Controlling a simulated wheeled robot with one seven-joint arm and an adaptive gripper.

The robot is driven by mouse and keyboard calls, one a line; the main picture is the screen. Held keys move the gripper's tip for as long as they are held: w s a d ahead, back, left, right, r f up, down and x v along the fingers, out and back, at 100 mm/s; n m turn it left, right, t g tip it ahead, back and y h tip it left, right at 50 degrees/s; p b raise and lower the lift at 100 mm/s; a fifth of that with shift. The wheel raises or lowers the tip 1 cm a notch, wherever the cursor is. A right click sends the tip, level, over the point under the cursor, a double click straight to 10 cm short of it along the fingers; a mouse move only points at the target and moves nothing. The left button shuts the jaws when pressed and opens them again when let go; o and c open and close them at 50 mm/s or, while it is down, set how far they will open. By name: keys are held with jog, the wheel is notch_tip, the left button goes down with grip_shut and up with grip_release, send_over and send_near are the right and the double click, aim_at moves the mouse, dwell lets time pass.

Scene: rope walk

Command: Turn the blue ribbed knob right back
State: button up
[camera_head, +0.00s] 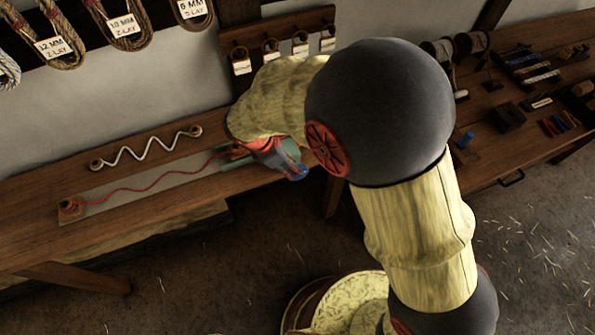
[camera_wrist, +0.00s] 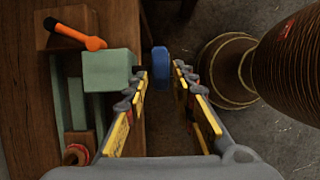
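The blue ribbed knob (camera_wrist: 160,60) stands out from the right side of a pale green block (camera_wrist: 108,71) in the wrist view. My gripper (camera_wrist: 161,76) is open. Its two grey and yellow fingers point towards the knob, one on either side, with a gap visible at each side. Whether the fingertips reach past the knob's face is hard to tell. In the head view the green block (camera_head: 290,151) is partly hidden behind my arm. A small blue part at its lower end appears to be the knob (camera_head: 298,173), with my gripper close by.
An orange lever with a black end (camera_wrist: 75,32) lies near the green block. A grey rail (camera_head: 130,188) with a red wavy cord (camera_head: 140,187) runs along the wooden bench (camera_head: 30,235). A right-hand bench (camera_head: 500,150) holds several tools. The floor in front is open.

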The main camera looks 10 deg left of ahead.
jog(key=b+x, duration=0.1)
jog(key=x, duration=0.4)
jog(key=shift+d+f, duration=0.2)
jog(key=shift+f, duration=0.1)
jog(key=shift+c, duration=1.4)
jog(key=c, duration=0.4)
